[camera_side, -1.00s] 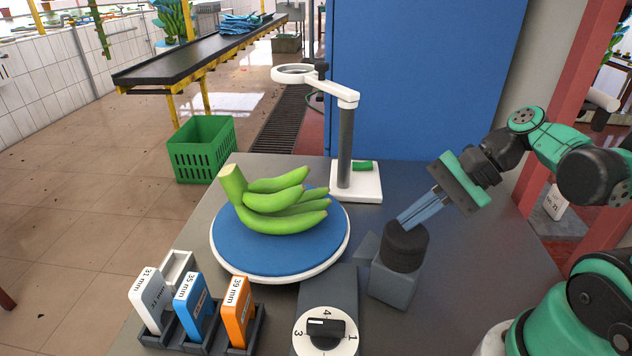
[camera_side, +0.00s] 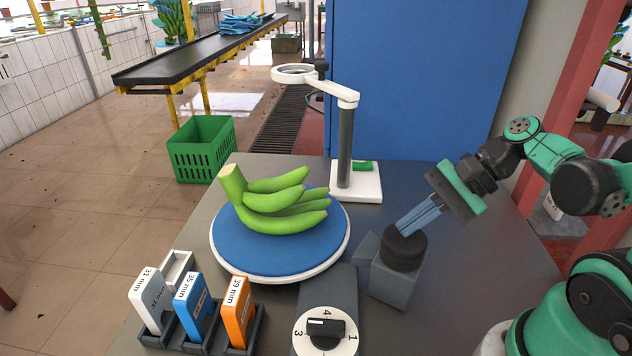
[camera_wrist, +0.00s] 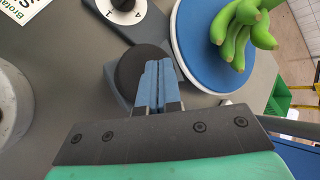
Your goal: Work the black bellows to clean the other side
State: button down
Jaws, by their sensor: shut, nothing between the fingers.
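The black bellows (camera_side: 404,256) is a short round cap on a grey block (camera_side: 396,286) with a slanted nozzle side facing the turntable. My gripper (camera_side: 403,230) is shut and empty, its blue fingers slanting down with the tips on top of the bellows. In the wrist view the fingertips (camera_wrist: 158,64) overlap the right part of the bellows (camera_wrist: 134,72). A green banana bunch (camera_side: 275,203) lies on the blue round turntable (camera_side: 245,255), left of the bellows; its far side is hidden in the side view.
A dial (camera_side: 325,332) stands in front of the turntable. A rack with white, blue and orange gauges (camera_side: 238,312) is at front left. A magnifier on a post (camera_side: 346,145) stands behind. The table right of the bellows is clear.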

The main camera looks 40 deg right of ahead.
aim_at(411, 235)
jog(key=shift+f, duration=0.3)
jog(key=shift+r, duration=0.1)
dwell(0.4)
jog(key=shift+r, duration=1.3)
jog(key=shift+r, duration=2.5)
jog(key=shift+f, duration=0.1)
